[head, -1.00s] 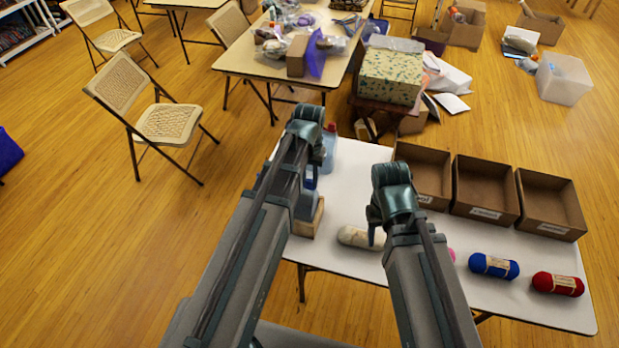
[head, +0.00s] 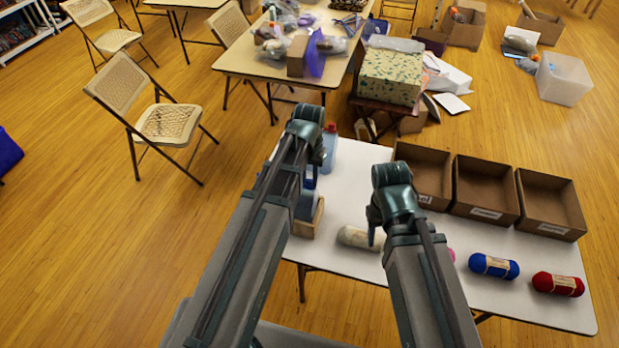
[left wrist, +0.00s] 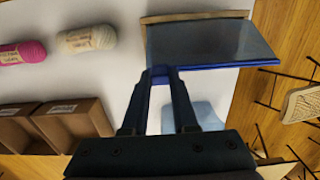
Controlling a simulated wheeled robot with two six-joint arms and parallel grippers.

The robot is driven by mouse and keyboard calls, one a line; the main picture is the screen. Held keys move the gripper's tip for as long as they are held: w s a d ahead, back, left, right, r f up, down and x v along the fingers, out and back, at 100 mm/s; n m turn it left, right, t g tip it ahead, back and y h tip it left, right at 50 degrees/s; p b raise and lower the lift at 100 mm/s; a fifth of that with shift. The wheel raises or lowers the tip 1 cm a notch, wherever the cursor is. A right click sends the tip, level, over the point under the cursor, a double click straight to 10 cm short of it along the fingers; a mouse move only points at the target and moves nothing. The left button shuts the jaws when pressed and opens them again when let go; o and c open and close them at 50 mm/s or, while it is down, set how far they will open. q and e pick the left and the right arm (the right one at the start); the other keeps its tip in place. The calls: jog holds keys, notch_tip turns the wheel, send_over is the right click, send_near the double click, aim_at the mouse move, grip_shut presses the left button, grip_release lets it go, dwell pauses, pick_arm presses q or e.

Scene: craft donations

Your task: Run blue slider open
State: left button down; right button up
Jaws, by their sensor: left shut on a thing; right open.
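A translucent blue-grey pouch (left wrist: 210,40) with a darker blue strip (left wrist: 225,66) along its edge stands at a wooden holder (left wrist: 195,16). In the head view the pouch (head: 309,206) and holder (head: 306,226) are partly hidden by my left arm. My left gripper (left wrist: 163,76) is shut on the blue slider (left wrist: 160,70), at the left end of the strip in the left wrist view. The fingers cover part of the slider. Whether the strip is parted is too small to tell. My right gripper (head: 376,226) is open and empty above the table, beside the cream yarn.
On the white table (head: 350,200) lie cream (head: 355,237), pink, blue (head: 494,266) and red (head: 558,284) yarn. Three open cardboard boxes (head: 486,213) line the far edge. A blue bottle with a red cap (head: 330,150) stands behind the pouch.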

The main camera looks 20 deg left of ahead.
pick_arm(q)
jog(key=shift+a, duration=0.1)
jog(key=a, duration=1.4)
jog(key=shift+w, duration=0.25)
jog(key=c, duration=0.6)
grip_release()
jog(key=shift+c, duration=0.2)
jog(key=shift+r, duration=0.1)
notch_tip(320, 180, up, 14)
jog(key=p, duration=1.4)
